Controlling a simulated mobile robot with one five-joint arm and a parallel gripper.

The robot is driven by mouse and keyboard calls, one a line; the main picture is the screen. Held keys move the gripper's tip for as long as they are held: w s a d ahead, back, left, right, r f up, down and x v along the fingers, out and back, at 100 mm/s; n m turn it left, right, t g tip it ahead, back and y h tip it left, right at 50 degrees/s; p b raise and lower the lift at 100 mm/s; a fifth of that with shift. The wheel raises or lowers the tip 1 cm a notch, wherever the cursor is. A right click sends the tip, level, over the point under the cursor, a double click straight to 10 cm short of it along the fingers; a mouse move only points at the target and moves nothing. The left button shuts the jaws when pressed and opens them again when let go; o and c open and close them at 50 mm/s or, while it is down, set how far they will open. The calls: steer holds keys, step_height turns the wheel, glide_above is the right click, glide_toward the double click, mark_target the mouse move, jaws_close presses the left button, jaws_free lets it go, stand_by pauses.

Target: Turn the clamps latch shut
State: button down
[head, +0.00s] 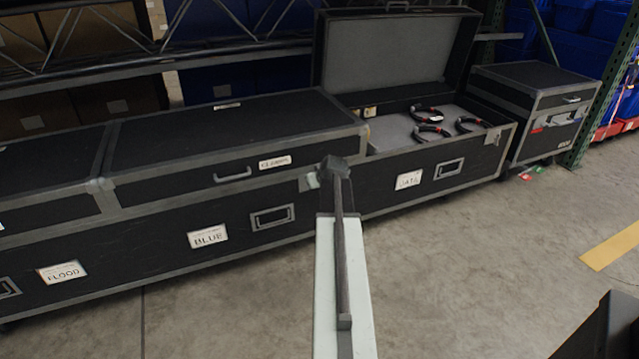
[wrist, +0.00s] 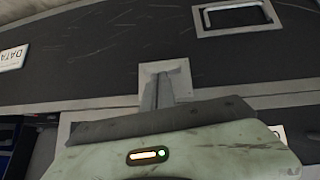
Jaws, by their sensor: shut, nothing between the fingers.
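The case with the label that looks like CLAMPS (head: 275,162) is a long black case with grey edging and its lid down. Its latch plate (wrist: 177,70) is a pale metal square at the seam in the wrist view, which looks upside down. My gripper (head: 318,180) is at the case's front right end in the head view. In the wrist view my gripper (wrist: 164,90) is shut and empty, with its narrow fingers in front of the plate. The fingers hide part of the latch, so I cannot tell its angle or whether they touch it.
To the right, the DATA case (head: 408,180) stands open with several dark cable coils (head: 431,131) inside. A smaller black case (head: 540,100) stands beyond it. Shelving lies behind. The concrete floor (head: 480,270) in front is clear.

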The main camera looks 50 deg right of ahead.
steer(key=d+r+p+v, duration=0.1)
steer(key=p+v, duration=0.8)
steer(key=v, duration=0.3)
steer(key=shift+w+r, duration=0.25)
